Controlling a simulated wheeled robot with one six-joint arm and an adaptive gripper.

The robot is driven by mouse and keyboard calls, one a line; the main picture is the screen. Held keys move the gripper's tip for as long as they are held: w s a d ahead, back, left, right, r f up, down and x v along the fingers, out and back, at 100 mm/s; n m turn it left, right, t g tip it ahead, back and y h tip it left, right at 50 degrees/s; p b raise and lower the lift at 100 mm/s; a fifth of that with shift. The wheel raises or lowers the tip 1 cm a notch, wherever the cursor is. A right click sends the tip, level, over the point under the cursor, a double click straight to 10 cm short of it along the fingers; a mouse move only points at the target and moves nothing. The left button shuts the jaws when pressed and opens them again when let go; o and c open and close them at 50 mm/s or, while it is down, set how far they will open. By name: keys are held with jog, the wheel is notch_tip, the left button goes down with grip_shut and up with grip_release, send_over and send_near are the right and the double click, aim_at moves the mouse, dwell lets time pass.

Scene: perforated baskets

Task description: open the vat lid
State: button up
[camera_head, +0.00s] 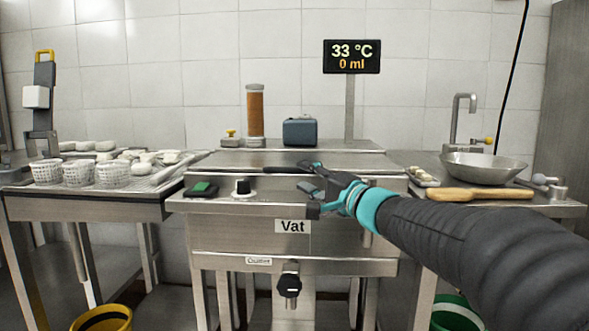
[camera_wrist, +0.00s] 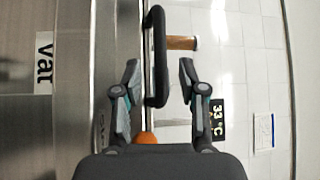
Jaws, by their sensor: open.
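The steel vat (camera_head: 240,233) with its "Vat" label stands in the middle of the head view. Its flat steel lid (camera_head: 345,160) lies closed on top. A black bar handle (camera_head: 285,170) is at the lid's front, partly hidden by my gripper. My gripper (camera_head: 312,188) is open at the vat's front edge, beside the handle's right end. In the wrist view, the black handle (camera_wrist: 155,50) appears between the two spread fingers of my gripper (camera_wrist: 159,66). I see no grip on it; whether the fingers are level with it in depth is unclear.
A green switch (camera_head: 202,189) and a black knob (camera_head: 242,187) sit on the front ledge. An orange cylinder (camera_head: 255,112), a blue-grey box (camera_head: 300,131) and a display (camera_head: 352,56) stand behind. Perforated baskets (camera_head: 78,173) are left; a metal bowl (camera_head: 483,166) is right.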

aim_at(296, 172)
jog(key=shift+p+x, duration=0.3)
jog(key=shift+x, duration=2.25)
grip_shut()
